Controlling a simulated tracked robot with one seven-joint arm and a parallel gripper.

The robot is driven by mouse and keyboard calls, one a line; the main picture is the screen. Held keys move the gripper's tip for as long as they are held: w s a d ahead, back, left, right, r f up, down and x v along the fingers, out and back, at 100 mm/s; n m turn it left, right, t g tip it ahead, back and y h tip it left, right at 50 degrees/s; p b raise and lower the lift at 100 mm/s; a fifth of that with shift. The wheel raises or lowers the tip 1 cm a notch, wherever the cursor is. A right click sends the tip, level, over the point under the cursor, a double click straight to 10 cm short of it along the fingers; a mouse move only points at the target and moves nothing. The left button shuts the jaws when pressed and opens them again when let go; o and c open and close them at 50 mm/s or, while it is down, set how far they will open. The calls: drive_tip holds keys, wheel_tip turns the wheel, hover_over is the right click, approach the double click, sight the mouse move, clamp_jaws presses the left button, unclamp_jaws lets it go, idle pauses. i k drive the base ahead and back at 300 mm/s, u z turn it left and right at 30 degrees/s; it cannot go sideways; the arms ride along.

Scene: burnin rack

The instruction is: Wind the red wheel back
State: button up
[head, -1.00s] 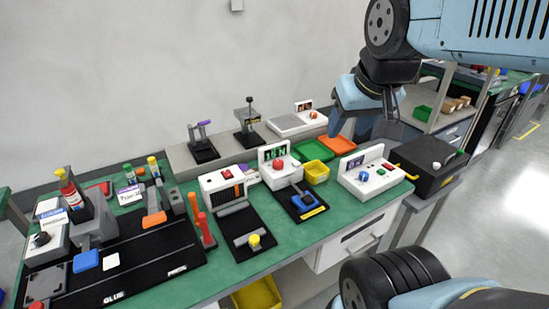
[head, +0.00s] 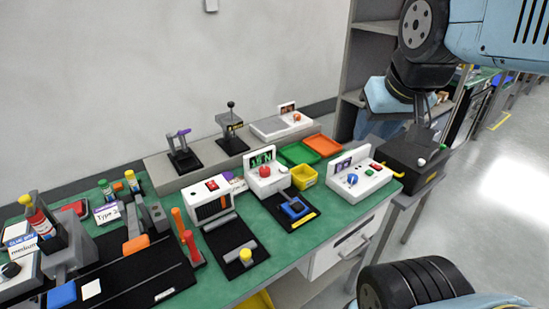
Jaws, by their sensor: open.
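A red round knob (head: 264,170), the likeliest red wheel, is on the front of a white unit (head: 266,186) with a green-lit display, at the middle of the green bench. Its turn position is too small to read. My gripper (head: 421,124) hangs at the upper right, in front of the shelving and above a black box in the picture. It looks empty and is well to the right of the red knob, touching nothing that I can see. Its fingers are small and dark.
A white unit with a blue knob (head: 352,180) stands right of the red knob. A yellow bin (head: 304,177), green tray (head: 299,153) and orange tray (head: 322,145) are nearby. A blue-topped black fixture (head: 295,209) is in front. The black box (head: 412,158) stands at the right.

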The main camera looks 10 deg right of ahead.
sight(264, 170)
drive_tip(key=k, duration=1.05)
drive_tip(key=u, duration=0.4)
drive_tip(key=i, duration=1.05)
drive_tip(key=z, duration=0.05)
